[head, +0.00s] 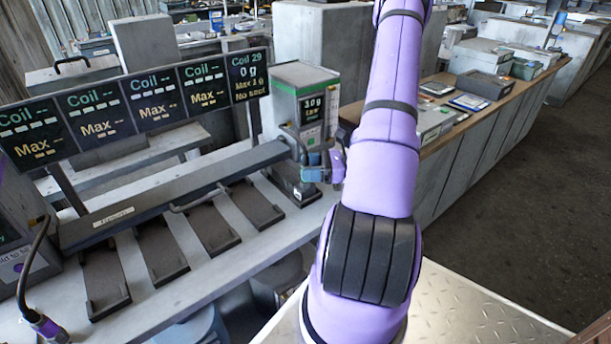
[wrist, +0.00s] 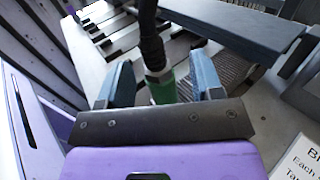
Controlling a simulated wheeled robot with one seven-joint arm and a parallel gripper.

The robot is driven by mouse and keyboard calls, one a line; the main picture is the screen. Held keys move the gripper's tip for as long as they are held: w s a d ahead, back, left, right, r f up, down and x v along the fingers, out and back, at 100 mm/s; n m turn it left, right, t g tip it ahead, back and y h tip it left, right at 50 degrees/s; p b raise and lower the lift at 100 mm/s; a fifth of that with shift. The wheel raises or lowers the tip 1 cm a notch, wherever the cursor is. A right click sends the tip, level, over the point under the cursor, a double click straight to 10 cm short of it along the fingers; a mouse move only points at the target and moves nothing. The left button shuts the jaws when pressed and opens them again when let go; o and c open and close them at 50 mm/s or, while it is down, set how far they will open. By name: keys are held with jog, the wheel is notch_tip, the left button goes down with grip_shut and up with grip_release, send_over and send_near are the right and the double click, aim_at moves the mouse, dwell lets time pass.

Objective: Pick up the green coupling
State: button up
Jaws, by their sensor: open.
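The green coupling (wrist: 162,88) shows in the wrist view at the lower end of a black hose (wrist: 151,38), below a metal collar. My gripper (wrist: 160,68) has its two blue fingers apart, one on each side of the coupling. A gap shows on both sides, and its lower end is hidden behind my gripper's dark crossbar. In the head view my gripper (head: 315,172) is small, in front of the grey box with the display, partly hidden by my arm. I cannot make out the coupling clearly there.
The grey display box (head: 305,95) stands at the right end of the bench (head: 180,270). A row of coil screens (head: 155,105) and several dark trays (head: 160,250) lie to its left. A wood-topped counter (head: 470,115) runs behind my arm. A printed card (wrist: 300,160) shows lower right.

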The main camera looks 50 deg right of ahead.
jog(key=shift+x, duration=1.4)
grip_shut()
